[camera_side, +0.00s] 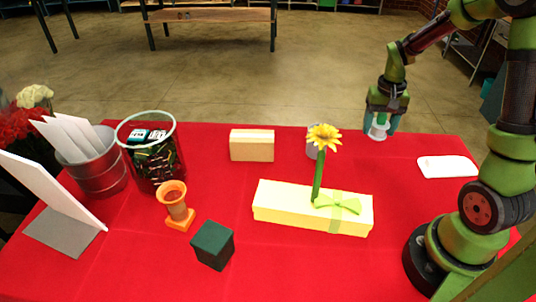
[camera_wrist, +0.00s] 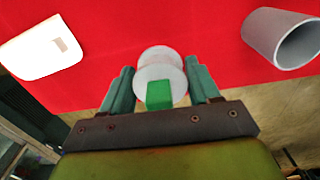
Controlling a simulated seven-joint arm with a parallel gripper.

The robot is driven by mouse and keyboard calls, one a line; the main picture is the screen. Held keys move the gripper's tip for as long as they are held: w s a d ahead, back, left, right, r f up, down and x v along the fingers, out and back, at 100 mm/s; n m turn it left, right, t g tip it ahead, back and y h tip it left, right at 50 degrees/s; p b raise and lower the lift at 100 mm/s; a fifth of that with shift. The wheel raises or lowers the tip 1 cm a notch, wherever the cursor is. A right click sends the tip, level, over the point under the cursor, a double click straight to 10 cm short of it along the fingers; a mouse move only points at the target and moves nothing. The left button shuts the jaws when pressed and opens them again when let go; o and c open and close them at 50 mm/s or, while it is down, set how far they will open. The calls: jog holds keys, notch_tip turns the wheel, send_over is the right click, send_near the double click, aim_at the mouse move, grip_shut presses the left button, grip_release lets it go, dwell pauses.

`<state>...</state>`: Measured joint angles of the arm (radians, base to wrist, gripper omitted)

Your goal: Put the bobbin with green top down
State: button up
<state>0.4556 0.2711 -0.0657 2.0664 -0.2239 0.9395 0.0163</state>
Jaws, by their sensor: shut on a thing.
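The bobbin with green top (camera_side: 378,128) is in my gripper (camera_side: 381,117), near the back right edge of the red table in the side view. In the wrist view the bobbin (camera_wrist: 158,68) shows its pale round flanges and a green block on top, between the two teal fingers of my gripper (camera_wrist: 160,88). My gripper is shut on it. In the side view the bobbin looks roughly upright. I cannot tell whether its base touches the table or hangs just above or beyond the edge.
A white tag-like plate (camera_side: 447,166) lies right; it also shows in the wrist view (camera_wrist: 42,46). A grey cup (camera_side: 312,150) stands behind the yellow box (camera_side: 275,205) and flower (camera_side: 323,138). A cream block (camera_side: 252,145) stands left. Red cloth (camera_side: 395,180) is bare between cup and plate.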

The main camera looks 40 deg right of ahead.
aim_at(383, 114)
notch_tip(383, 114, down, 8)
jog(key=shift+r, duration=0.25)
jog(key=shift+f, duration=0.1)
jog(key=o, duration=1)
jog(key=shift+o, duration=0.2)
notch_tip(383, 114, up, 12)
jog(key=shift+r, duration=0.15)
